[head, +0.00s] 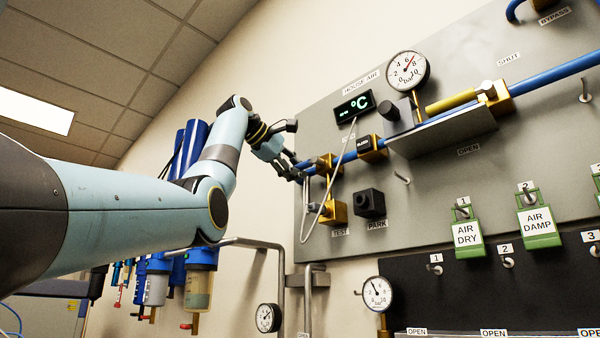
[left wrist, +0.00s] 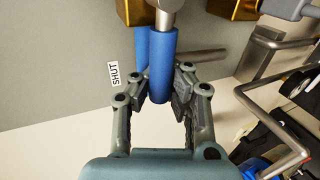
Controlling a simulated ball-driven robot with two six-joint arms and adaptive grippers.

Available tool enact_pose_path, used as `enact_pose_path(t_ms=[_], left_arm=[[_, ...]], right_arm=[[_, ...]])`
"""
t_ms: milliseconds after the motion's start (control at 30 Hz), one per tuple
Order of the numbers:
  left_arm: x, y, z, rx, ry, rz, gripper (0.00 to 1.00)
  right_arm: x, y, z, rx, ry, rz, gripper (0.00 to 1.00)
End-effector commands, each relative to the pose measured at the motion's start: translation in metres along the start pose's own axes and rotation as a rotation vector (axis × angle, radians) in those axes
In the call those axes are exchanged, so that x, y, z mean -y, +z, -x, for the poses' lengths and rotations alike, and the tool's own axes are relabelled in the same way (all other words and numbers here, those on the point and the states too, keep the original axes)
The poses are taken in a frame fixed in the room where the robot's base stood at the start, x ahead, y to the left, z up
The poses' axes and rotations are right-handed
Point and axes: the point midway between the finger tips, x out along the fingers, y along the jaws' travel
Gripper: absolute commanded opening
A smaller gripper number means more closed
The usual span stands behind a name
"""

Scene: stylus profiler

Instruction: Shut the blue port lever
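The blue port lever (left wrist: 162,65) is a blue sleeve on a metal stem, and it hangs down from the top in the left wrist view. My left gripper (left wrist: 160,88) has one finger on each side of the sleeve's end. The fingers are parted; I cannot tell whether either pad touches the sleeve. A SHUT label (left wrist: 114,74) is on the panel to the left of the lever. In the head view my left gripper (head: 298,171) is at the panel's left edge, beside a brass valve body (head: 325,165), and partly hides the lever. My right gripper is not in view.
The grey panel (head: 460,170) carries a yellow lever (head: 450,101), a pressure gauge (head: 407,71), a display (head: 354,106) and a black PARK block (head: 370,203). A thin grey hose loops near the gripper. Green tags (head: 467,233) hang lower right. Metal pipes (head: 283,275) stand below.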

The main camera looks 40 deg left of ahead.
Motion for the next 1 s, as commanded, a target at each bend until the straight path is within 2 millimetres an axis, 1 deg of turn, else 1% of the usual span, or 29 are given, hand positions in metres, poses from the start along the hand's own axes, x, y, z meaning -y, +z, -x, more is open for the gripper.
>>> enact_pose_path(t_ms=[33,300,600,633,867,967,1000], left_arm=[[-0.003,-0.004,0.005,-0.009,0.009,0.005,0.00],[-0.002,-0.004,0.005,-0.010,0.009,0.005,0.00],[-0.001,-0.002,0.002,-0.005,0.003,0.003,0.39],[-0.001,-0.002,0.002,-0.005,0.003,0.002,0.41],[0.000,-0.001,0.001,-0.002,0.001,0.001,0.41],[-0.001,-0.001,0.007,-0.003,0.001,0.001,0.41],[-0.001,-0.001,0.011,-0.003,0.003,0.001,0.41]], right_arm=[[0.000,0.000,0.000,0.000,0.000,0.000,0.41],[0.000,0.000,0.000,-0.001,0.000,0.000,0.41],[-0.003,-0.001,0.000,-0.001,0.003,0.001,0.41],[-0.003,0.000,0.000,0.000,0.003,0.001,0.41],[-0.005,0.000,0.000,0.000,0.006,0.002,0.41],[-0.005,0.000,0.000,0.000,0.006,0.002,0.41],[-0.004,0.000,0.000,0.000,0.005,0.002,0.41]])
